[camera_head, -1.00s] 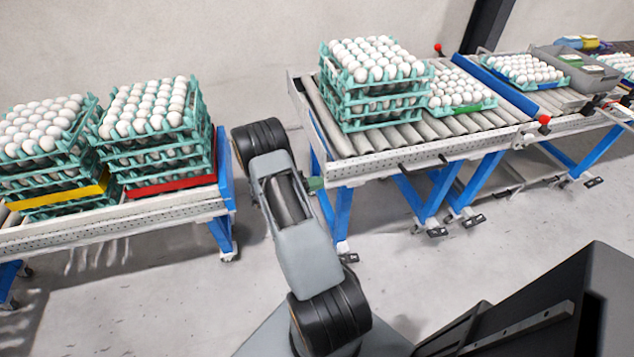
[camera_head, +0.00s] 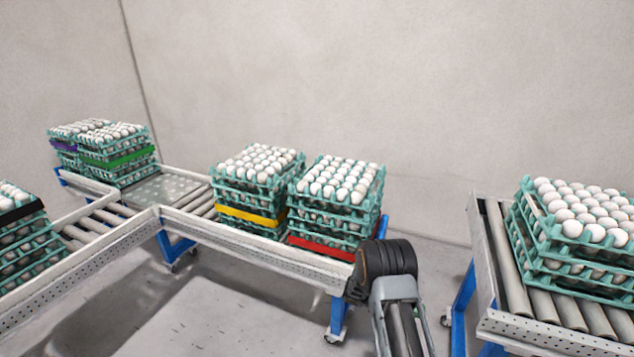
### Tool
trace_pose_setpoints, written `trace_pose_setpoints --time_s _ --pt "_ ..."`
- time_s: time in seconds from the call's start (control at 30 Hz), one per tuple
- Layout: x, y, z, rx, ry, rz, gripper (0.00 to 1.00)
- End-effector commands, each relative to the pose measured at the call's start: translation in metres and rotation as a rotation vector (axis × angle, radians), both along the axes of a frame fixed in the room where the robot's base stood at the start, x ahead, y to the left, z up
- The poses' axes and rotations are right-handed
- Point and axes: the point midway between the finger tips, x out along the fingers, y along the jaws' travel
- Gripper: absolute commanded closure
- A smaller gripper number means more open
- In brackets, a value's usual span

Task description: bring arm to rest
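My arm shows at the bottom centre-right of the head view, with a black joint and a grey link in front of the gap between two conveyors. My gripper is not visible in the head view, so its state and anything in it are hidden. Stacked teal trays of white eggs with a red band (camera_head: 333,246) stand at the right end of the left conveyor. A stack with a yellow band (camera_head: 250,215) stands beside it. Another egg stack (camera_head: 575,262) stands on the right roller conveyor.
The left conveyor (camera_head: 255,247) runs across to a corner with rollers. Stacks with a green band (camera_head: 118,159), a purple band (camera_head: 64,146) and a black band (camera_head: 20,212) stand further left. The right conveyor (camera_head: 545,335) is apart. Grey floor (camera_head: 215,315) is open in front.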

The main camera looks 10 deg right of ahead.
Motion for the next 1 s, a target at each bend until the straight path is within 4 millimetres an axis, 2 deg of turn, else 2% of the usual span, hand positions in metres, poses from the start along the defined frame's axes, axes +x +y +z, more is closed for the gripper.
trace_pose_setpoints --time_s 0.17,0.3,0.37,0.43,0.57,0.7,0.83,1.0 --pt "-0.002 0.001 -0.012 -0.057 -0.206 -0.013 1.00" --pt "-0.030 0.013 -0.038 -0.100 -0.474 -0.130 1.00" --pt "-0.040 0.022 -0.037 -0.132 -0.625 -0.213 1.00" --pt "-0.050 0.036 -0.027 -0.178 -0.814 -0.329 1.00" --pt "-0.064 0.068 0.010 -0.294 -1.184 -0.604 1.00" --pt "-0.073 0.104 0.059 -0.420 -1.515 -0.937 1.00" --pt "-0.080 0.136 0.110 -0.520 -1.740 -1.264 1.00" --pt "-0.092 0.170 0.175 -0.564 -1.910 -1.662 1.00"
